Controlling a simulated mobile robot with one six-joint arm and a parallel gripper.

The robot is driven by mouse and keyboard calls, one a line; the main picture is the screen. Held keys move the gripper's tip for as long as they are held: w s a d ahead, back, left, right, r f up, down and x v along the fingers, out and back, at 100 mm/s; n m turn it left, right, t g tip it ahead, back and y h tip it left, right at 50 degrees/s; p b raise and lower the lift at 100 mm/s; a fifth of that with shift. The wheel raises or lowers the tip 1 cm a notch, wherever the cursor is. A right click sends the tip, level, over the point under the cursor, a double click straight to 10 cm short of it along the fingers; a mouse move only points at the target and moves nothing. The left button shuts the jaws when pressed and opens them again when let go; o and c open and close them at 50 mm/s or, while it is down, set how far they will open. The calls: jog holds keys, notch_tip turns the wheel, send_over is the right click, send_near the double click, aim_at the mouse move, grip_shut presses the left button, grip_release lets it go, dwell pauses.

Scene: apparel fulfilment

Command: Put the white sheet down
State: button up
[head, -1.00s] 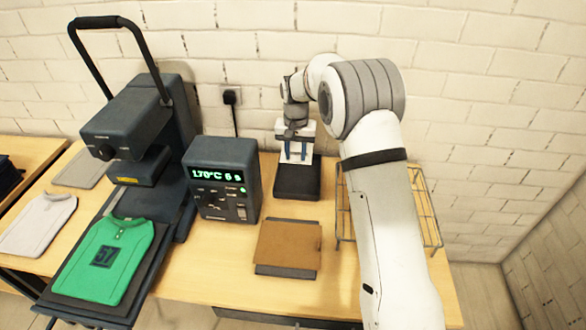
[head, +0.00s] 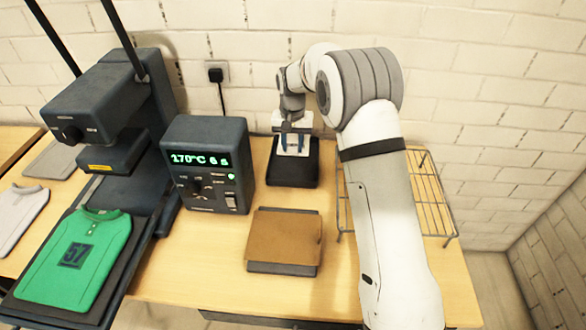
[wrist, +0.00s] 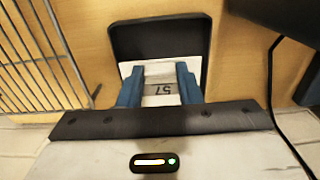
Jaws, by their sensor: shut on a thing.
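The white sheet (wrist: 160,70) shows in the wrist view between my blue fingertips, with a grey patch marked 57 on it. My gripper (wrist: 160,88) is shut on it. The sheet is over the black tray (wrist: 160,30), within its outline; I cannot tell whether it touches the tray floor. In the head view my gripper (head: 293,146) is over the same black tray (head: 292,180), and the sheet shows as a small white area around the fingers, partly hidden by them.
A control box (head: 207,172) reading 170°C stands left of the tray. Further left is a heat press (head: 110,105) with a green shirt (head: 77,258) on its lower plate. A brown board stack (head: 285,238) lies in front of the tray. A wire rack (head: 428,195) is at right.

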jog(key=p, duration=0.1)
send_near(292, 169)
jog(key=shift+s+d+f, duration=0.1)
jog(key=shift+s+f, duration=1.05)
jog(key=shift+f, duration=0.3)
jog(key=shift+s+d+f, duration=0.1)
jog(key=shift+s+f, duration=1)
jog(key=shift+f, duration=0.35)
jog(key=o, duration=1.1)
jog(key=shift+r, duration=0.15)
notch_tip(292, 169, up, 12)
jog(key=shift+b, duration=0.5)
jog(key=shift+s+d+r, duration=0.1)
jog(key=shift+r, duration=0.15)
jog(key=s+d+r+t, duration=0.1)
jog(key=s+d+r, duration=1)
jog(key=s+r, duration=0.3)
jog(key=s+d+f+t, duration=0.1)
jog(key=s+d, duration=0.2)
jog(key=s, duration=0.7)
jog(key=s+d+t, duration=0.1)
jog(key=s+d, duration=0.3)
jog(key=s, duration=0.7)
jog(key=shift+s+d+f, duration=0.3)
jog(key=shift+f, duration=0.1)
